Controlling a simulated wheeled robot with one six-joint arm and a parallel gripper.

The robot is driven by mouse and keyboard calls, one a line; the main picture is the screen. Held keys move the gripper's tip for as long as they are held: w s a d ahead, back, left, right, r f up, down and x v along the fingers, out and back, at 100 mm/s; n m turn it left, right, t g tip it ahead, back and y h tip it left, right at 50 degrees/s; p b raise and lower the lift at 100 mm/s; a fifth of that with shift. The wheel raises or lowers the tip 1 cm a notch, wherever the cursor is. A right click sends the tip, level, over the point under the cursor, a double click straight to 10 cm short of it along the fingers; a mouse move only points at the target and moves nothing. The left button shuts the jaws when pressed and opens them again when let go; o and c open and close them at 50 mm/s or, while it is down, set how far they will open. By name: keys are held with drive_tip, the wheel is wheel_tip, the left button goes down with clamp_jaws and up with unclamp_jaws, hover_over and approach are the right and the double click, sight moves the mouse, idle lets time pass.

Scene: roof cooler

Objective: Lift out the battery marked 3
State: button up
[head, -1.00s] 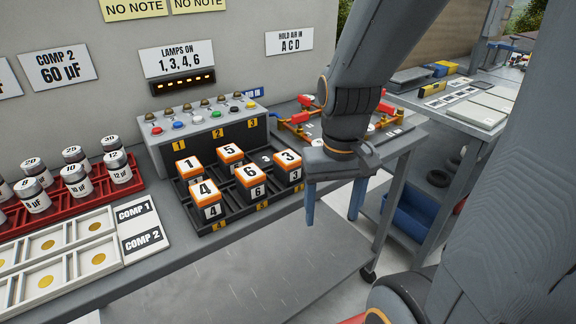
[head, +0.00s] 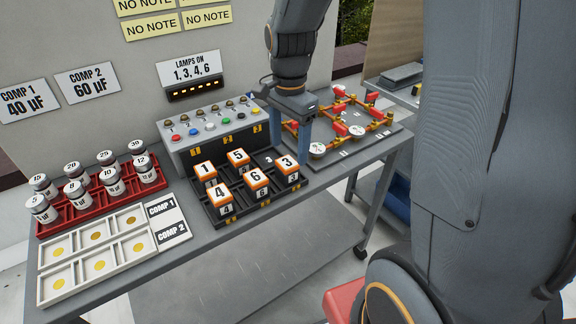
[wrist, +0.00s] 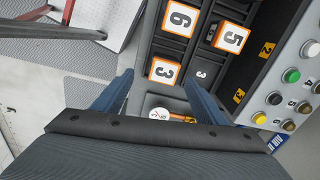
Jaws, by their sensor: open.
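The battery marked 3 (head: 286,168) is an orange and black block with a white top label. It stands in the front right slot of the black battery tray (head: 240,222). In the wrist view battery 3 (wrist: 164,69) appears between the tips of my gripper (wrist: 160,78), which is open and empty. In the head view my gripper (head: 290,138) points down above the right end of the tray, behind battery 3. I cannot tell the exact height. The back right slot, marked 3 (wrist: 201,73), is empty.
Batteries 6 (head: 255,180), 5 (head: 238,159), 1 (head: 206,172) and 4 (head: 221,196) stand in the same tray. A button and lamp box (head: 215,133) rises behind it. A board with red and brass parts (head: 345,130) lies to the right. A red jar rack (head: 88,209) is at left.

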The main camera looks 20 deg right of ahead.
sight(287, 162)
drive_tip(key=shift+w+a+r+m, duration=0.15)
drive_tip(key=shift+w+m, duration=0.25)
drive_tip(key=shift+m, duration=0.2)
drive_tip(key=shift+f, duration=0.3)
drive_tip(key=shift+f+p, duration=1.2)
drive_tip(key=shift+f, duration=2.4)
drive_tip(key=shift+w, duration=0.1)
drive_tip(key=c, duration=1.4)
